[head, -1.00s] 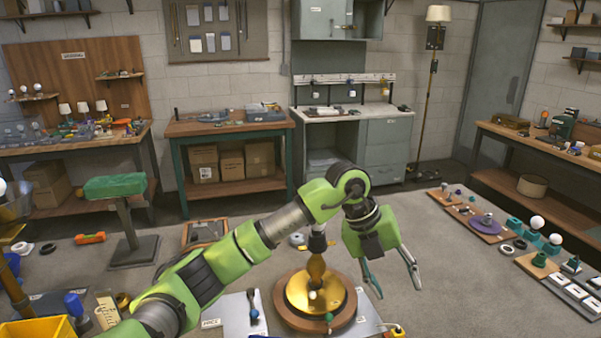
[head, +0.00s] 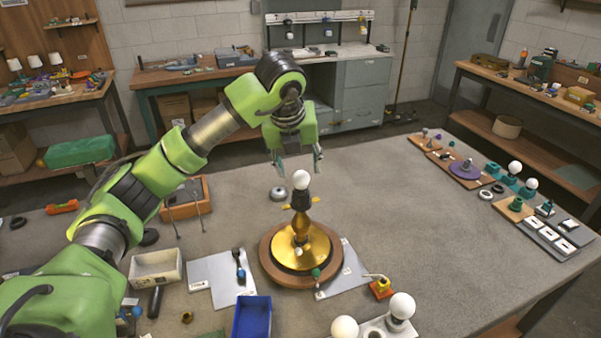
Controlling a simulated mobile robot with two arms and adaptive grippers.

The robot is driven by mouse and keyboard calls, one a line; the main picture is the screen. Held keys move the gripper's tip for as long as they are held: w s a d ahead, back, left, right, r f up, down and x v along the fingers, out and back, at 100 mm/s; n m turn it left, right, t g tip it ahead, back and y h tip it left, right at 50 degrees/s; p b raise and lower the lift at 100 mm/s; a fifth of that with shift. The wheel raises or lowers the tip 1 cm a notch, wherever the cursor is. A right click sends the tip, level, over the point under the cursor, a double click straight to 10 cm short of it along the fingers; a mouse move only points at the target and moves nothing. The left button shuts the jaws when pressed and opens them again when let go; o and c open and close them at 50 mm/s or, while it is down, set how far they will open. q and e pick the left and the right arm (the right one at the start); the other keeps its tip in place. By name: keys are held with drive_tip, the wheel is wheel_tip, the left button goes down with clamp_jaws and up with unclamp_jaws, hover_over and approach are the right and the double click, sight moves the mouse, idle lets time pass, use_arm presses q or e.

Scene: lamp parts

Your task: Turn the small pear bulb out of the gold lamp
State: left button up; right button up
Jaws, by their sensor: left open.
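The gold lamp (head: 289,255) stands upright on a round wooden board (head: 270,279) on the grey table. A small white bulb (head: 301,179) sits in the dark socket (head: 301,200) at its top. My left gripper (head: 297,168) is open, pointing down, with its two fingers apart just above and behind the bulb. I cannot tell whether a finger touches the bulb. No right gripper shows.
A blue bin (head: 252,317), a white tray (head: 156,268) and a wooden tray (head: 186,199) are around the lamp. White bulbs in holders (head: 401,308) stand at front right. Parts boards (head: 466,170) line the right edge. The table's middle right is clear.

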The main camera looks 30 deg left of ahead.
sight(300, 175)
use_arm(q)
drive_tip(key=p+x, duration=0.1)
drive_tip(key=x, duration=0.4)
drive_tip(key=shift+f, duration=0.1)
drive_tip(key=shift+w+f+p, duration=0.2)
drive_tip(key=shift+f+p, duration=0.15)
drive_tip(key=shift+f, duration=0.1)
drive_tip(key=shift+a+f, duration=0.1)
drive_tip(key=c, duration=1)
drive_tip(key=shift+c, duration=0.2)
use_arm(e)
drive_tip(key=shift+w+a+r, duration=0.2)
drive_tip(key=shift+a+r, duration=0.05)
drive_tip(key=shift+r, duration=0.3)
drive_tip(key=shift+w+a+r, duration=0.2)
drive_tip(key=shift+r, duration=0.35)
drive_tip(key=shift+d, duration=0.15)
use_arm(q)
drive_tip(key=shift+n, duration=0.4)
drive_tip(key=n+y, duration=0.1)
drive_tip(key=n, duration=0.2)
drive_tip(key=shift+w+n+g+y+b, duration=0.1)
drive_tip(key=shift+n+g+y+b, duration=0.2)
drive_tip(key=shift+n+g+y, duration=0.4)
drive_tip(key=shift+n+y, duration=0.1)
drive_tip(key=shift+n, duration=0.7)
use_arm(e)
drive_tip(key=shift+d+f, duration=0.1)
drive_tip(key=shift+f, duration=0.25)
